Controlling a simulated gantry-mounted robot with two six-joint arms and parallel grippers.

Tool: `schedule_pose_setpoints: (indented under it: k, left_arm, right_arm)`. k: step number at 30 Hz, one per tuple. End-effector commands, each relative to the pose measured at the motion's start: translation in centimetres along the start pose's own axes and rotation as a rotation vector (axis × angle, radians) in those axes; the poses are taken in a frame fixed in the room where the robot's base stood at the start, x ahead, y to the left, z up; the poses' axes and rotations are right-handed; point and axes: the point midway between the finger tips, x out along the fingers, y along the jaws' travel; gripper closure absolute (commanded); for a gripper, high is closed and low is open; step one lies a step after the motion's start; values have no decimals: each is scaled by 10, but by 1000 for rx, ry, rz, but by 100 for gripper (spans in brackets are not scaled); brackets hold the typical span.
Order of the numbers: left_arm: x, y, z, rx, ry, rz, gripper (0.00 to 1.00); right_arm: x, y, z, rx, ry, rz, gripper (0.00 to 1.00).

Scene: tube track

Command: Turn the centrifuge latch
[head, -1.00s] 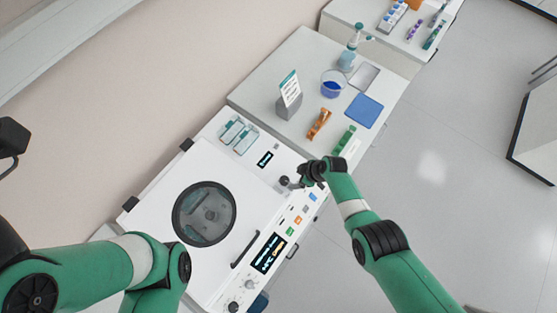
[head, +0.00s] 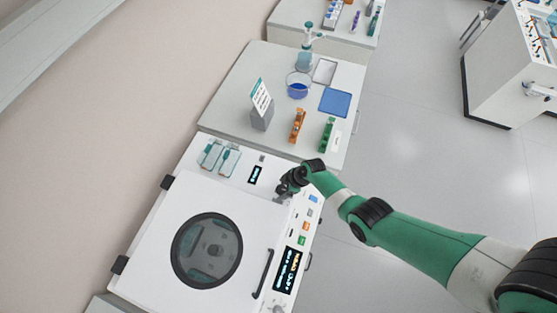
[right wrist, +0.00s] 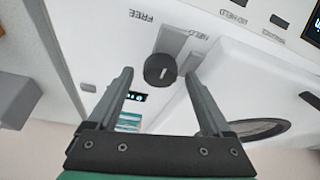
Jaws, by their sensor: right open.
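The centrifuge (head: 150,240) is a white box with a closed lid and a round dark window (head: 207,250). Its latch is a dark round knob (right wrist: 160,69) on a grey plate, between printed words FREE and HELD in the right wrist view. My right gripper (head: 284,192) is at the latch in the head view, hiding most of it. In the right wrist view my right gripper (right wrist: 160,85) is open, with one finger to each side of the knob and visible space between. My left gripper is not in view.
The front panel has a lit display (head: 288,270), coloured buttons and a lid handle (head: 262,273). Teal-capped boxes (head: 219,157) sit behind the lid. An orange rack (head: 298,125), a green rack (head: 327,134), a sign (head: 262,105) and a blue mat (head: 335,102) stand on the adjoining bench.

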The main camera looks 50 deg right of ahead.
Motion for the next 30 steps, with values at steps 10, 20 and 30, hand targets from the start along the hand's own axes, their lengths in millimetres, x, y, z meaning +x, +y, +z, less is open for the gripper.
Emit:
schedule_pose_setpoints:
  k: [10,20,30]
  left_arm:
    - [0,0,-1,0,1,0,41]
    - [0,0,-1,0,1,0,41]
    - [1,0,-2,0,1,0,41]
  right_arm:
    - [0,0,0,0,0,0,36]
    - [0,0,0,-1,0,0,96]
    - [-1,-1,-1,29,0,12,100]
